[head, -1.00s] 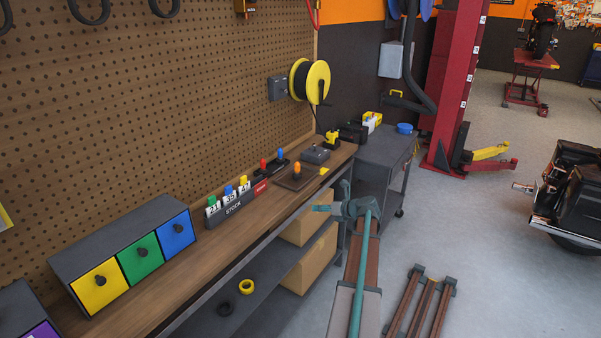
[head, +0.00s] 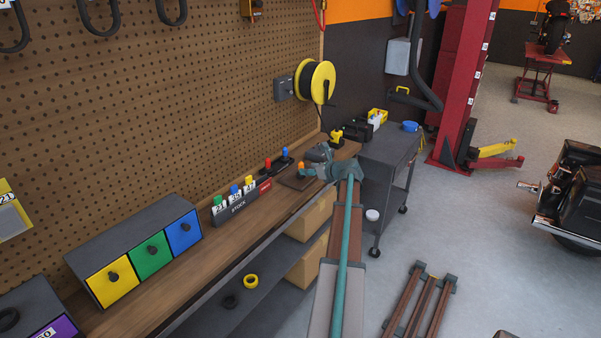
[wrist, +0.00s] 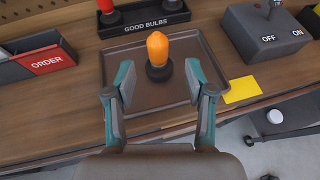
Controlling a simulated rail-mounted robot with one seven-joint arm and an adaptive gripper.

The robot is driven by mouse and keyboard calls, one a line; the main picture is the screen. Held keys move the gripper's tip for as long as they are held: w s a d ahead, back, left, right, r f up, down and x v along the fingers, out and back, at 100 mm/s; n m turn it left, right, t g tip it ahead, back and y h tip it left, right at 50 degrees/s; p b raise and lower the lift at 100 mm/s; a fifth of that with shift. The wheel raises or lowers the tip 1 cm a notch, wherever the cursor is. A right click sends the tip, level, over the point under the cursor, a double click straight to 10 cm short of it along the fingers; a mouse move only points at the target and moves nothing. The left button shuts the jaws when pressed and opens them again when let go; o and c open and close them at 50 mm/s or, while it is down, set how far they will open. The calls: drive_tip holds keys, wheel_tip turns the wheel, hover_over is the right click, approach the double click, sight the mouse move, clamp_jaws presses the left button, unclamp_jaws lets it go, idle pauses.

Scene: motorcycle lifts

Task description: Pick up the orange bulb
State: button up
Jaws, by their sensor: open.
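The orange bulb (wrist: 157,46) stands upright in a dark socket on a brown tray (wrist: 125,59) in the wrist view. In the head view the bulb (head: 301,166) shows just left of my gripper (head: 308,173). In the wrist view my gripper (wrist: 158,85) is open, with one finger to each side of the line to the bulb. The fingertips sit a little short of the bulb, and nothing is between them.
A rack labelled GOOD BULBS (wrist: 146,20) stands behind the tray. A red ORDER holder (wrist: 45,59) is at left, and a switch box (wrist: 266,35) at right. A yellow note (wrist: 241,89) lies beside the tray.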

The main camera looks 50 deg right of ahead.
drive_tip(key=shift+p+x, duration=0.9)
drive_tip(key=shift+x, duration=2)
drive_tip(key=shift+s+a+f, duration=0.1)
drive_tip(key=shift+f, duration=0.1)
clamp_jaws()
